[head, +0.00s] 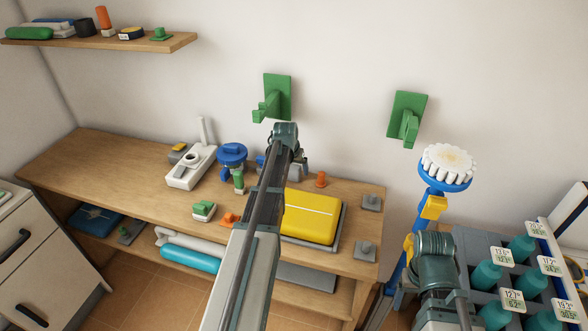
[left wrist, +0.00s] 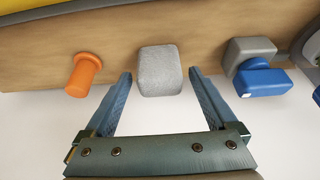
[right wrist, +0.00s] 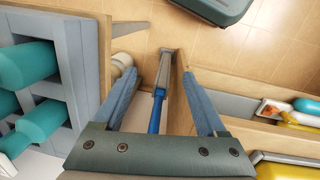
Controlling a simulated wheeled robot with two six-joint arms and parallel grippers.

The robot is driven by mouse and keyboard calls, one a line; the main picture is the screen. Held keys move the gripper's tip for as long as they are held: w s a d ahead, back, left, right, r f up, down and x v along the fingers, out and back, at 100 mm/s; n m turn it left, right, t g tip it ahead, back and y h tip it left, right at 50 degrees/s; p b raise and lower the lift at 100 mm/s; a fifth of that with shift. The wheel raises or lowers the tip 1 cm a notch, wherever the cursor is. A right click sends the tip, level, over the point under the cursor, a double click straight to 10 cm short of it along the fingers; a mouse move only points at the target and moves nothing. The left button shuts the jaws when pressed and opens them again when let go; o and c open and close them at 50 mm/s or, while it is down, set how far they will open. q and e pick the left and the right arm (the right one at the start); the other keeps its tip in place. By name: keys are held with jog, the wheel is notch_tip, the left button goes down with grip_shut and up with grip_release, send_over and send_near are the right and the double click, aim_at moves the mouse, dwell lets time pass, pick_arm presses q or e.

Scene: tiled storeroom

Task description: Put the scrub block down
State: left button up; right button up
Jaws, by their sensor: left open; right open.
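A grey speckled block (left wrist: 160,72), which I take to be the scrub block, appears to rest on the wooden bench top near the wall. My left gripper (left wrist: 158,82) is open, with one finger on each side of the block and a narrow gap on both sides. In the head view my left arm hides most of this spot. My right gripper (right wrist: 160,76) is open and empty, pointing down beside the bench, with a blue pole (right wrist: 157,112) beyond its fingers.
An orange peg (left wrist: 84,74) and a blue and grey item (left wrist: 258,74) flank the block. A yellow case (head: 311,217) lies on the bench (head: 110,165). A white-headed brush (head: 448,161) and a grey crate of teal bottles (head: 470,245) stand at the right.

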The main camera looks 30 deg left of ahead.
pick_arm(q)
jog(key=shift+r, duration=0.2)
jog(key=p+v, duration=1.1)
jog(key=v, duration=0.1)
jog(key=shift+s+f, duration=0.1)
jog(key=s+d+f+m+g, duration=0.1)
jog(key=s+d, duration=0.3)
jog(key=d, duration=0.6)
jog(key=s+d+m+g, duration=0.1)
jog(key=s+d+m, duration=0.15)
jog(key=d, duration=0.75)
jog(key=s+d+m+g, duration=0.2)
jog(key=s+d+m, duration=0.1)
jog(key=s+d, duration=1.3)
jog(key=shift+s+f+g, duration=0.25)
jog(key=shift+s+g, duration=0.05)
